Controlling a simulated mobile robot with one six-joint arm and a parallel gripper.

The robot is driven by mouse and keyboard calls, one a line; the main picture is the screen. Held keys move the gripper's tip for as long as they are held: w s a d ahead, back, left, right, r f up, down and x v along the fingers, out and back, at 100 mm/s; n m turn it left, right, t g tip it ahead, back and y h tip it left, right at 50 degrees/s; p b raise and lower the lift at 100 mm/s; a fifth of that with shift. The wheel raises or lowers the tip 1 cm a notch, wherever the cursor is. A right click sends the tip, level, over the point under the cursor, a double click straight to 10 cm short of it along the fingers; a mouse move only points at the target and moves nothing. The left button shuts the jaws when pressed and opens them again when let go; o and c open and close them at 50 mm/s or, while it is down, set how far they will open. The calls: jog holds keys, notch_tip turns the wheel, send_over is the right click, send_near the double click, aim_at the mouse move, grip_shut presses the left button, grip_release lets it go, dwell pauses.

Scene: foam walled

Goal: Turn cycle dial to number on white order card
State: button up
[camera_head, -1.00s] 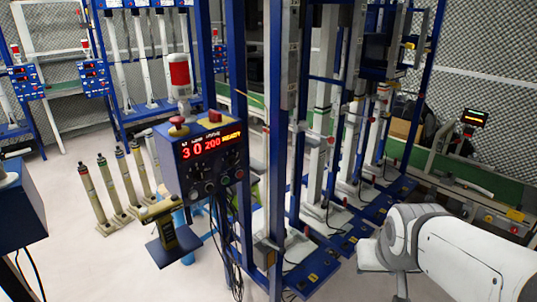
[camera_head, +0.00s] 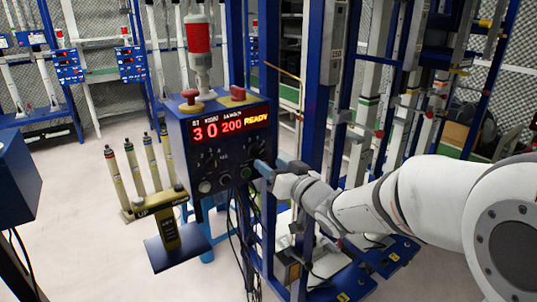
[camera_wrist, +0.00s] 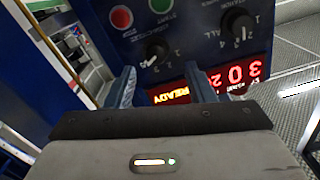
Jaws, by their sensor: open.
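A blue control box (camera_head: 222,135) shows red digits 30 and 200 and a yellow READY on its display (camera_head: 229,123). Two black numbered dials sit under the display. In the wrist view, which is turned upside down, one dial (camera_wrist: 155,53) is just beyond and between my finger tips, its white mark pointing down-left. The other dial (camera_wrist: 238,25) is further right. The small labels are too unclear to tell which is the cycle dial. My gripper (camera_wrist: 162,78) is open and empty; in the head view it is at the box's right front (camera_head: 262,168). I cannot make out a white order card.
Red (camera_wrist: 121,17) and green (camera_wrist: 161,5) buttons lie near the dials. A red mushroom button (camera_head: 190,97) and red-and-white beacon (camera_head: 198,45) top the box. Blue posts (camera_head: 320,90) stand right of it.

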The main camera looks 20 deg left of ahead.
aim_at(259, 153)
jog(key=x, duration=0.6)
jog(key=shift+w, duration=0.45)
jog(key=shift+c, duration=0.6)
